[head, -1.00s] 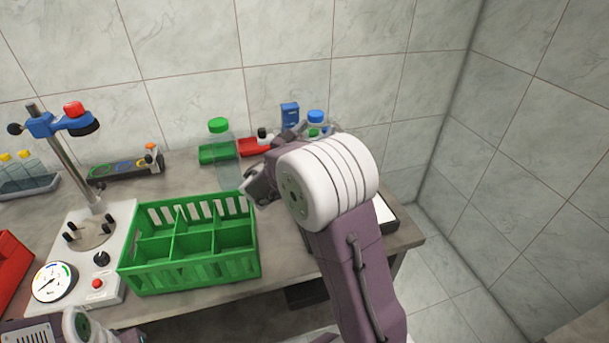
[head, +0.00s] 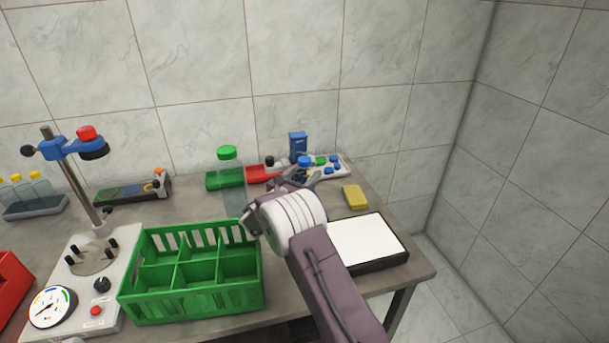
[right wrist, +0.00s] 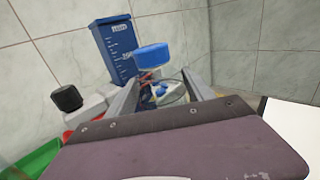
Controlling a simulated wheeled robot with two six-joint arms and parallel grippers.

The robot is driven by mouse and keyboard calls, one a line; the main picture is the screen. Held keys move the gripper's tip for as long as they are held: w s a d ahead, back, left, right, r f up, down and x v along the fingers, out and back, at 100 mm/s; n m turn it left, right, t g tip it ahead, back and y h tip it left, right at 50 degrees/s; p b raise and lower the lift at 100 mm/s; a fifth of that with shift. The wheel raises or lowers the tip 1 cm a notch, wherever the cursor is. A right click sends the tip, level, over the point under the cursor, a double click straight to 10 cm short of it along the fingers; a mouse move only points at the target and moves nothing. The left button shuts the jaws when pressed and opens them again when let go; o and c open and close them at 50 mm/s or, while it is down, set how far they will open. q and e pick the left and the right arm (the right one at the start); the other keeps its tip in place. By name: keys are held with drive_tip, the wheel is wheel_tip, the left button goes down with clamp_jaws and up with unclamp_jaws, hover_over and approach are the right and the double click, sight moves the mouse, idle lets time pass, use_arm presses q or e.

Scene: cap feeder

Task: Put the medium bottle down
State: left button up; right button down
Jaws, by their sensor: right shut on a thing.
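A clear bottle with a blue cap (head: 304,161) is held in my right gripper (head: 297,182) at the back right of the bench. In the right wrist view its blue cap (right wrist: 153,57) stands above and between the two fingers, and the gripper (right wrist: 160,98) is shut on its see-through body. The bottle looks about upright. My arm hides its base in the head view, so I cannot tell whether it touches the bench. My left gripper is not in view.
A green-capped bottle (head: 228,153) stands left of my right gripper, behind the green divided crate (head: 190,302). A blue box (head: 298,146), a red tray (head: 261,173) and a yellow block (head: 355,196) are close by. A white-topped pad (head: 367,242) lies at the right front.

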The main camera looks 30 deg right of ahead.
drive_tip(key=c, duration=0.7)
unclamp_jaws()
drive_tip(key=shift+o, duration=0.2)
drive_tip(key=shift+r, duration=0.1)
drive_tip(key=shift+s+a, duration=0.2)
drive_tip(key=shift+a, duration=0.2)
drive_tip(key=v, duration=0.6)
drive_tip(key=shift+s+a+r, duration=0.1)
drive_tip(key=shift+s+a, duration=0.15)
drive_tip(key=shift+a, duration=0.05)
